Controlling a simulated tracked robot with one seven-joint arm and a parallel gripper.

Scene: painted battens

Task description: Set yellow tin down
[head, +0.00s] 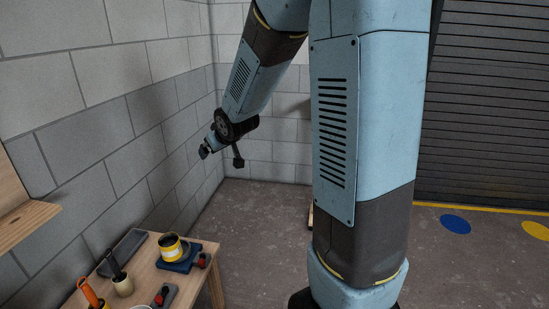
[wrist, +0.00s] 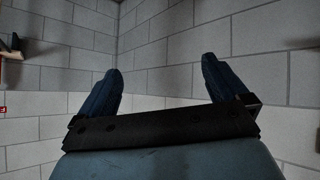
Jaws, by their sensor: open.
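The yellow tin (head: 172,250) stands upright on a blue base (head: 182,262) on the wooden table (head: 214,284), at the lower left of the head view. My gripper (head: 204,153) is up in the air near the block wall, well above and to the right of the tin, and apart from it. In the wrist view my gripper (wrist: 158,88) shows two dark fingers spread wide with nothing between them. The tin does not show in the wrist view.
Beside the tin on the table are a dark flat box (head: 122,252), a cup with a dark handle (head: 121,282), an orange-handled tool (head: 90,293) and a grey item with a red knob (head: 163,297). A wooden shelf (head: 22,222) juts out at left.

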